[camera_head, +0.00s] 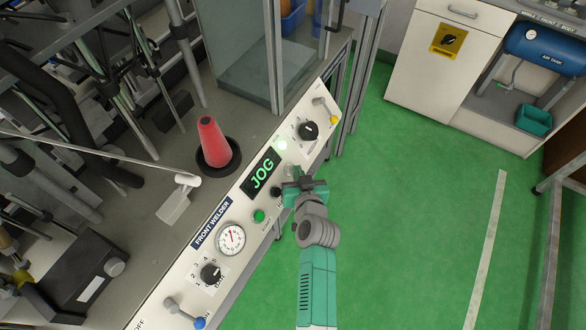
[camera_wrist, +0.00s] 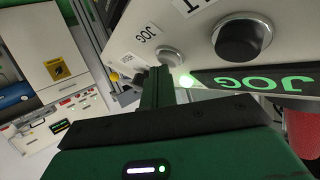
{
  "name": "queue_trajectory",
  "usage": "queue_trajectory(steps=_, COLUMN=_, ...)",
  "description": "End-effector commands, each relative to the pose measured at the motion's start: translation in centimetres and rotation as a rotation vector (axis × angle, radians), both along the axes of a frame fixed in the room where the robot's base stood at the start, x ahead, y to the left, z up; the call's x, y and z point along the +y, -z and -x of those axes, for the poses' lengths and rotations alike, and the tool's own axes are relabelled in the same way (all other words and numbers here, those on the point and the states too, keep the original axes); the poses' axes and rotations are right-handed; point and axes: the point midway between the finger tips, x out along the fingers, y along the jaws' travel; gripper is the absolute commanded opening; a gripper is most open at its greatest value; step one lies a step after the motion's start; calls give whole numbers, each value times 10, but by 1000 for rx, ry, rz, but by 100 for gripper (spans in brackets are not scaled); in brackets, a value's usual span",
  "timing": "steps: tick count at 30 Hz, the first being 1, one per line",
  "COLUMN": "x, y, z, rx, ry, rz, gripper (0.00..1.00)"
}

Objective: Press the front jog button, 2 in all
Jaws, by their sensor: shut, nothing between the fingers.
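The front welder's control panel (camera_head: 190,268) runs diagonally along the machine's edge, with a dark display (camera_head: 263,172) reading JOG in green. In the wrist view, a round silver button (camera_wrist: 170,56) sits by a small JOG label (camera_wrist: 148,33). My gripper (camera_head: 291,187) is at the panel beside the display. In the wrist view its shut, empty fingers (camera_wrist: 158,75) point at the silver button and overlap its lower edge. I cannot tell whether they touch it.
A black button (camera_wrist: 243,36) is close beside the fingers. A green button (camera_head: 259,215), a gauge (camera_head: 231,238) and rotary knobs (camera_head: 308,131) share the panel. A red cone (camera_head: 212,140) stands behind it. The green floor (camera_head: 420,190) to the right is open.

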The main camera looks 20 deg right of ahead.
Motion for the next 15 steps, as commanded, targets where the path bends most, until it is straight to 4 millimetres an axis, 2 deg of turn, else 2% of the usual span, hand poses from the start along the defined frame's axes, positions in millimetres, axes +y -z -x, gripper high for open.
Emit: queue_trajectory(steps=15, x=-2, y=-3, z=3, rx=3, ry=-1, rz=-1, gripper=0)
